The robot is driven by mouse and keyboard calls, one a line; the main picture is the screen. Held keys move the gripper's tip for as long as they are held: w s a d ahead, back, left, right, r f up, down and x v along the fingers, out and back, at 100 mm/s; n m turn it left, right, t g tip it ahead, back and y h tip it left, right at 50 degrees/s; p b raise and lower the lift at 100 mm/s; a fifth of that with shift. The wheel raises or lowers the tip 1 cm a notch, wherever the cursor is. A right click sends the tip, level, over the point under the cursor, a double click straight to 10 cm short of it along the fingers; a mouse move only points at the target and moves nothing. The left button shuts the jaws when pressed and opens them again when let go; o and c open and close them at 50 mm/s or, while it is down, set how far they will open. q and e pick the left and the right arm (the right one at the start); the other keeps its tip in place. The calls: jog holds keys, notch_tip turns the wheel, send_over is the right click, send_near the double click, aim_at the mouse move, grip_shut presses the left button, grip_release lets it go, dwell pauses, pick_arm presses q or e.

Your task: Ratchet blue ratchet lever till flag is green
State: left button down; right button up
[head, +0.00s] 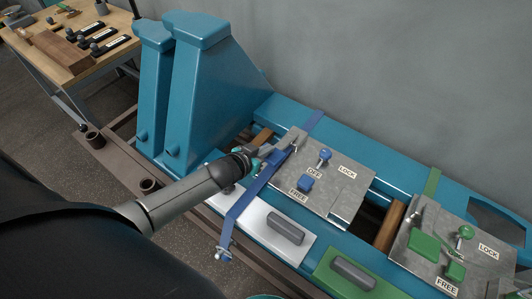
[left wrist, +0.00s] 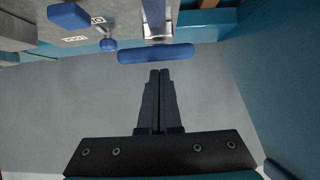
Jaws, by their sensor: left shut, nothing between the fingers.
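The blue ratchet lever (head: 270,168) lies at the left edge of a grey metal plate, in line with a blue strap (head: 240,208). In the left wrist view its blue handle bar (left wrist: 155,54) lies crosswise just beyond my fingertips, with a metal bracket behind it. My left gripper (left wrist: 160,74) is shut and empty, with a small apparent gap to the bar. In the head view the left gripper (head: 257,163) is beside the lever, its fingers partly hidden. No flag can be made out clearly. My right gripper is not in view.
A similar green station (head: 425,245) is at right. A tall blue housing (head: 205,90) stands behind the arm. A tool table (head: 70,45) is far left.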

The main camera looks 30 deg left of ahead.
pick_arm(q)
jog(key=shift+f, duration=0.3)
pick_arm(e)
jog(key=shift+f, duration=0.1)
pick_arm(q)
jog(key=shift+s, duration=0.1)
